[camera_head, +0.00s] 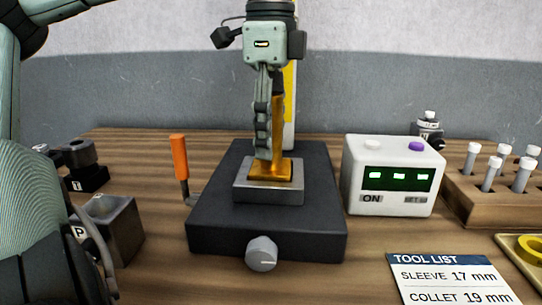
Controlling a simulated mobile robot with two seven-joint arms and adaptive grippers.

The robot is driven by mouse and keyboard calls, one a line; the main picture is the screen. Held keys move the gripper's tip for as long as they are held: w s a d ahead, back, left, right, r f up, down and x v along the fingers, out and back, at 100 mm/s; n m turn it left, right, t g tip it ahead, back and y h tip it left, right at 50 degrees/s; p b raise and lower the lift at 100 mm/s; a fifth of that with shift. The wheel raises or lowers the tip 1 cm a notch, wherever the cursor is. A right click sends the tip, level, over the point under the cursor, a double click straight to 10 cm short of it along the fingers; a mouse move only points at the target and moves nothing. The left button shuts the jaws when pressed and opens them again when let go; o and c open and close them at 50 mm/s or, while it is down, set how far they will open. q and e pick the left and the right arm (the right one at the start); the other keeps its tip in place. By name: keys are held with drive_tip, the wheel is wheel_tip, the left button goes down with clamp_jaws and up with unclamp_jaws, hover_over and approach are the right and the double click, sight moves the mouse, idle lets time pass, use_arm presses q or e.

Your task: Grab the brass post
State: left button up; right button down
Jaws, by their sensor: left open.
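The brass post (278,135) stands upright on its square base on a silver block (268,193). The block sits on top of a dark box with a front knob. My left gripper (263,148) points down from above at the post. Its fingers are open and cover the post's left side and upper part. The fingertips are low, just above the brass base. I cannot tell whether a finger touches the post. My right gripper is not in view.
A white box with a green display (393,178) stands right of the dark box (215,222). An orange-handled tool (180,158) is on the left, near a metal cup (112,228). A wooden rack of pegs (480,200) and a tool list card (450,278) are at right.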

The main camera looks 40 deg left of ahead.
use_arm(q)
clamp_jaws()
idle(0.3)
drive_tip(key=shift+w+r, duration=0.1)
drive_tip(key=shift+r, duration=0.05)
